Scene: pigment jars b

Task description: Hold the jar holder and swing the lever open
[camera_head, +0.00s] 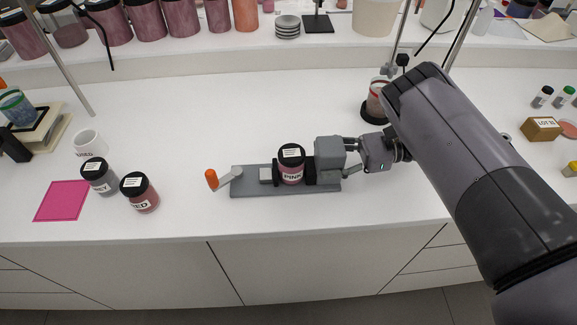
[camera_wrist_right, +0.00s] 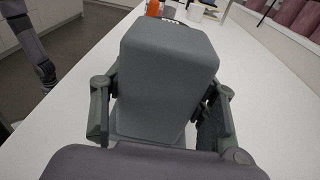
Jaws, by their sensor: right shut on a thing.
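The jar holder is a grey base plate (camera_head: 285,189) on the white counter, with a big grey block (camera_head: 330,150) at its right end. A black-lidded jar labelled PINK (camera_head: 291,164) stands upright between dark jaws on it. At its left end is a lever with an orange knob (camera_head: 211,179), pointing left past the plate. My right gripper (camera_head: 352,157) comes from the right and is shut on the grey block. In the right wrist view its fingers sit on both sides of the block (camera_wrist_right: 168,75), and the orange knob (camera_wrist_right: 153,8) shows beyond. My left gripper is not visible.
A raised shelf with several jars runs along the back. The counter just behind the holder is clear.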

